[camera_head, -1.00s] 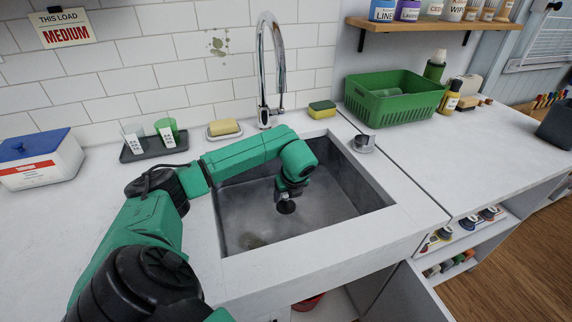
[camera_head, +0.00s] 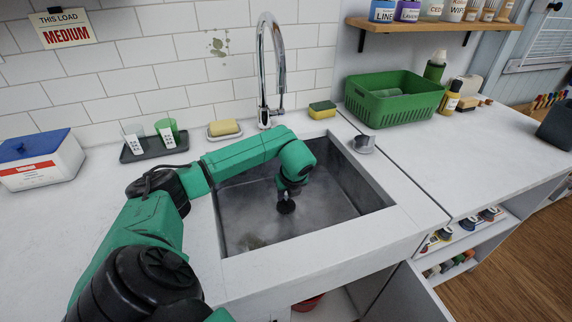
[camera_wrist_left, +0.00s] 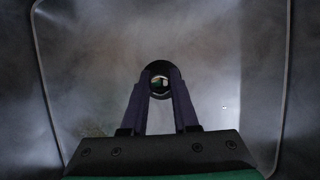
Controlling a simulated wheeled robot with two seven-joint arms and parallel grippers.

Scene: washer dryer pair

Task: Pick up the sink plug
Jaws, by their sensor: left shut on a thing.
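The sink plug (camera_head: 286,207) is a small dark round piece in the grey sink basin (camera_head: 240,215). My left gripper (camera_head: 287,194) points down into the basin and is shut on the plug. In the left wrist view the two fingers (camera_wrist_left: 159,85) close around the plug (camera_wrist_left: 159,68), which shows as a dark ring with a lighter centre. Whether the plug touches the basin floor is hard to tell. My right gripper is not in view.
A chrome faucet (camera_head: 264,70) rises behind the basin. A soap dish (camera_head: 224,129), a yellow-green sponge (camera_head: 322,109) and a metal knob-like piece (camera_head: 364,143) sit around the rim. A green basket (camera_head: 394,101) stands at right. The front counter strip is clear.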

